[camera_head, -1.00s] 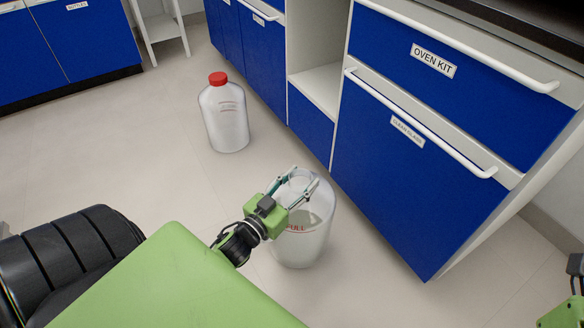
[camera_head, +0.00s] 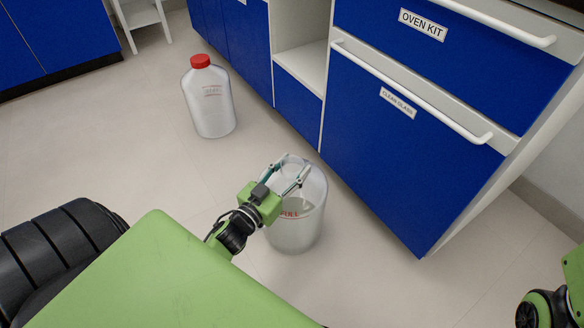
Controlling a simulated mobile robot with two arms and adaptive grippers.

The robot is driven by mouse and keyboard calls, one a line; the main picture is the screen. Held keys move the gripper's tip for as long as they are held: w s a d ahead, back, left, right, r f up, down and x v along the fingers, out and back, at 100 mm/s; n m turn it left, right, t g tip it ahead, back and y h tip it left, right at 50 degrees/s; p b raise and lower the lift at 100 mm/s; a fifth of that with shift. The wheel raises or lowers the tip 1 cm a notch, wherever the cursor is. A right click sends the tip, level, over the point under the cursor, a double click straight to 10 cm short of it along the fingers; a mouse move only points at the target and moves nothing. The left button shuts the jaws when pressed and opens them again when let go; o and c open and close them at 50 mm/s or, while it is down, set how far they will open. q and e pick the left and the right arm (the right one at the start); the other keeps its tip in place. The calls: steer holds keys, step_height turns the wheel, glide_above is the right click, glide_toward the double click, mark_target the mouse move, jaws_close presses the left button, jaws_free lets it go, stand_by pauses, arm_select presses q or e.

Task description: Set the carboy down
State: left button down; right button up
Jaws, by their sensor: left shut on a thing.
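A translucent whitish carboy (camera_head: 302,228) with red "FULL" lettering is upright in the middle of the view, close to the floor. I cannot tell whether its base touches the floor. My left gripper (camera_head: 287,174) reaches over its top from the left, its fingers shut on the carboy's neck. The neck is partly hidden by the fingers. A green and black part of my right arm shows at the lower right edge; its gripper fingers are out of view.
A second carboy (camera_head: 209,103) with a red cap stands on the floor (camera_head: 120,150) farther back. Blue drawers labelled "OVEN KIT" (camera_head: 424,24) and "CLEAN GLASS" (camera_head: 397,104) stand at the right. A white stand (camera_head: 143,18) is at the back. The floor at left is clear.

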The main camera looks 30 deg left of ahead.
arm_select(q)
steer(key=shift+w+r, duration=0.15)
steer(key=shift+r, duration=0.4)
steer(key=c, duration=1.2)
jaws_free()
steer(key=shift+s+f, duration=0.2)
steer(key=shift+f, duration=0.3)
